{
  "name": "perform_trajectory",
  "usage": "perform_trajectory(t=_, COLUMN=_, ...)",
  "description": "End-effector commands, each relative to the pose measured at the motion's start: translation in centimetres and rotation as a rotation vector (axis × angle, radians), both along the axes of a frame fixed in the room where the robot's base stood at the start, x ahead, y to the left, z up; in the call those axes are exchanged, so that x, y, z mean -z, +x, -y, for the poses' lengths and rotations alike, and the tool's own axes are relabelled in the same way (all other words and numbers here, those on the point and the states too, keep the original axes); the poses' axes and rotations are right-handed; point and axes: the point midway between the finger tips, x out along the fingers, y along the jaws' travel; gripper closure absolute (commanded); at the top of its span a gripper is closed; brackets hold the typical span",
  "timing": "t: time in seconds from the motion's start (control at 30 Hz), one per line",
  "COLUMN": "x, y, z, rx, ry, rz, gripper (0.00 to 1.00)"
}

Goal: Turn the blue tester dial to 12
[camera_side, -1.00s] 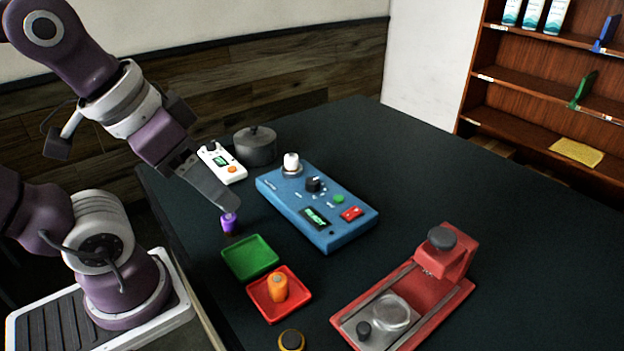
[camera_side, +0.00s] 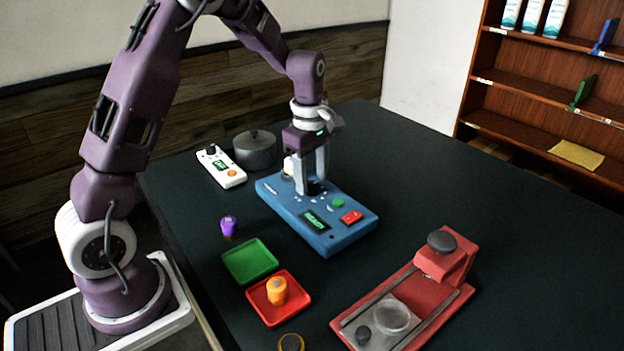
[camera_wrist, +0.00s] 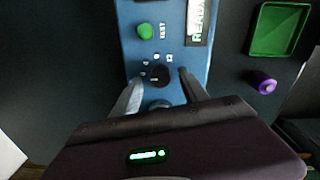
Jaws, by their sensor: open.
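The blue tester (camera_side: 345,237) lies on the dark table in the side view, with a lit green display (camera_side: 314,220), a green button (camera_side: 337,202) and a red switch (camera_side: 351,217). Its black dial (camera_side: 314,188) sits between the fingers of my gripper (camera_side: 311,190). In the wrist view the dial (camera_wrist: 159,75) shows between the two fingertips (camera_wrist: 160,78), with small number marks around its display side. The gripper is open, one finger on each side of the dial, with gaps visible. The dial's pointer setting is too small to tell.
A purple cylinder (camera_side: 229,226) stands nearby. A white device (camera_side: 221,166), a grey pot (camera_side: 255,150) and a red press (camera_side: 420,290) surround the tester.

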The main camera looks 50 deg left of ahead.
Motion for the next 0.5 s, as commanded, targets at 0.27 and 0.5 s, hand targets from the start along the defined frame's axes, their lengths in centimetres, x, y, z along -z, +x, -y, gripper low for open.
perform_trajectory(t=0.27, x=1.29, y=0.02, z=0.02, rx=0.001, ry=0.0, rz=0.0, gripper=0.48)
perform_trajectory(t=0.5, x=1.25, y=0.02, z=0.03, rx=0.002, ry=-0.001, rz=0.0, gripper=0.78)
